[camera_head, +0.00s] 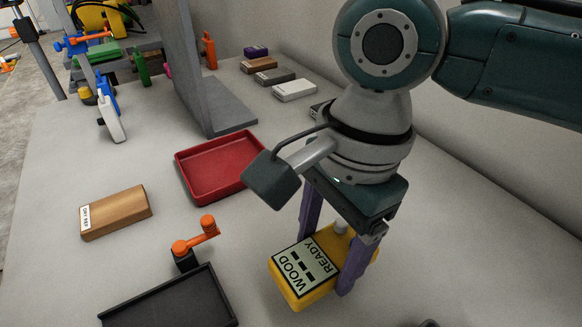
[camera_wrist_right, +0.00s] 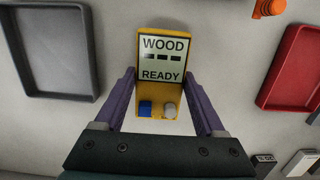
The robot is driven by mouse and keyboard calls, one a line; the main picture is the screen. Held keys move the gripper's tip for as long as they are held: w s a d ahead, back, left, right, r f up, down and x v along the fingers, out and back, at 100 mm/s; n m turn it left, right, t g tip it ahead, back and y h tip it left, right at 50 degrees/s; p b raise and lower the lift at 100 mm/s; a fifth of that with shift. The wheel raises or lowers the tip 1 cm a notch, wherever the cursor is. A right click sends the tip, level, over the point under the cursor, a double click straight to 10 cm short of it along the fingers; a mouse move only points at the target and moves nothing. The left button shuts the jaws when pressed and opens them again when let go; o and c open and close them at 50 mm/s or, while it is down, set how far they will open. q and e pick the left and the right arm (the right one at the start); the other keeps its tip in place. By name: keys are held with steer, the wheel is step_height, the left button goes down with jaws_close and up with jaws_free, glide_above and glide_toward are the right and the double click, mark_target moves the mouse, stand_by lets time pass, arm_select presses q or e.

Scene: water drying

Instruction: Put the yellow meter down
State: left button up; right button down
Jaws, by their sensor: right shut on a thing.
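The yellow meter (camera_head: 303,275) is between the purple fingers of my right gripper (camera_head: 328,250), in the lower middle of the head view. Its display reads "WOOD READY" with dashes between. In the right wrist view the meter (camera_wrist_right: 160,90) shows face-on, with a blue button and a white knob below the display. The fingertips of the right gripper (camera_wrist_right: 160,75) are shut on its two sides. I cannot tell whether its underside touches the table. My left gripper is not in view.
A red tray (camera_head: 181,170), a wooden block (camera_head: 115,212) with a label, an orange crank (camera_head: 195,237) and a black tray (camera_head: 225,301) lie left of the meter. A grey upright panel (camera_head: 200,75) and several small blocks stand farther back. Bare table (camera_head: 460,240) lies right of the meter.

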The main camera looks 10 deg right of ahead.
mark_target(323, 270)
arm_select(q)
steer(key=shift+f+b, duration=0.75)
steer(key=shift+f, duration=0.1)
arm_select(e)
step_height(323, 270, down, 4)
steer(key=shift+f, duration=0.2)
jaws_free()
